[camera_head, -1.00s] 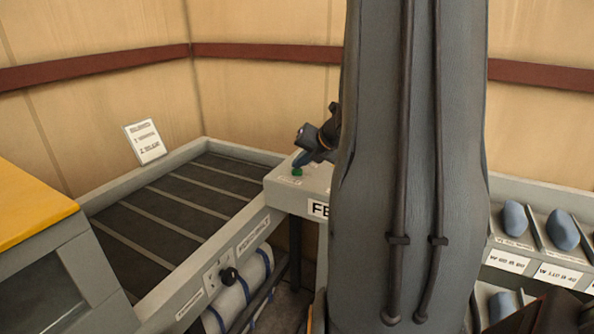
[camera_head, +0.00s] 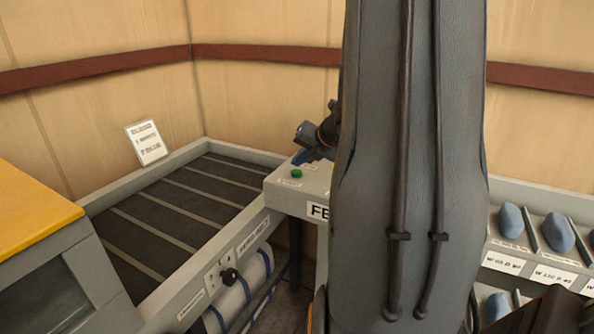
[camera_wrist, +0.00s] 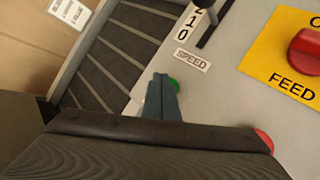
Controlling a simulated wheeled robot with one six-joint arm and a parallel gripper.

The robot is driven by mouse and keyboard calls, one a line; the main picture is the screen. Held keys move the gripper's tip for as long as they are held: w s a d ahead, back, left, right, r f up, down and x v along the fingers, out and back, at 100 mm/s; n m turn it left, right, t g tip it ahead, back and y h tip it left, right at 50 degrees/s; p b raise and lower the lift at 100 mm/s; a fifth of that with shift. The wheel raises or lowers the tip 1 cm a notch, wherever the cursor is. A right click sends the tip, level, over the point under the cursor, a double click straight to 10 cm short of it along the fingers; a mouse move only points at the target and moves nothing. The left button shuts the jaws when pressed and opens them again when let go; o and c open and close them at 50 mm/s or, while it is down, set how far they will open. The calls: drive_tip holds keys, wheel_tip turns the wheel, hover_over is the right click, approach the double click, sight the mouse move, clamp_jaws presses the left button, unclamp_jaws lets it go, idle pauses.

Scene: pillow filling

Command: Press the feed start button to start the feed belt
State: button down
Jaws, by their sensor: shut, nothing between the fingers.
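The green button (camera_head: 297,174) sits on top of the grey control box (camera_head: 285,196), and is fully visible in the head view. My gripper (camera_head: 301,158) is shut and empty, just above and behind the button in the head view, apart from it. The feed belt (camera_head: 170,215) is a dark slatted bed left of the box. My arm hides much of the box's right side.
The wrist view shows a red button (camera_wrist: 264,141), a SPEED label (camera_wrist: 192,60) by a lever, and a red knob (camera_wrist: 306,52) on a yellow FEED plate. A white sign (camera_head: 146,142) stands behind the belt. Blue-grey objects (camera_head: 511,220) lie in racks at right.

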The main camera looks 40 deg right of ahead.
sight(299, 173)
wheel_tip(299, 173, up, 5)
drive_tip(key=p, duration=0.5)
idle(0.9)
drive_tip(key=s+a+f+n+g+y+b, duration=0.1)
drive_tip(key=s+a+f+n+g+y, duration=0.15)
drive_tip(key=a+n, duration=0.7)
drive_tip(key=s+a+f+n+g+y+b, duration=0.15)
drive_tip(key=a+f+n, duration=0.25)
drive_tip(key=a+n, duration=0.6)
drive_tip(key=s+a+f+n+g+h+b, duration=0.1)
drive_tip(key=s+a+n, duration=0.4)
drive_tip(key=n, duration=0.8)
drive_tip(key=s+a+f+n+g+h+b, duration=0.2)
drive_tip(key=s+a+f+n, duration=0.2)
drive_tip(key=a+n, duration=0.4)
drive_tip(key=shift+s+f+n+g+h, duration=0.3)
drive_tip(key=shift+s+n, duration=0.5)
drive_tip(key=shift+n, duration=1.65)
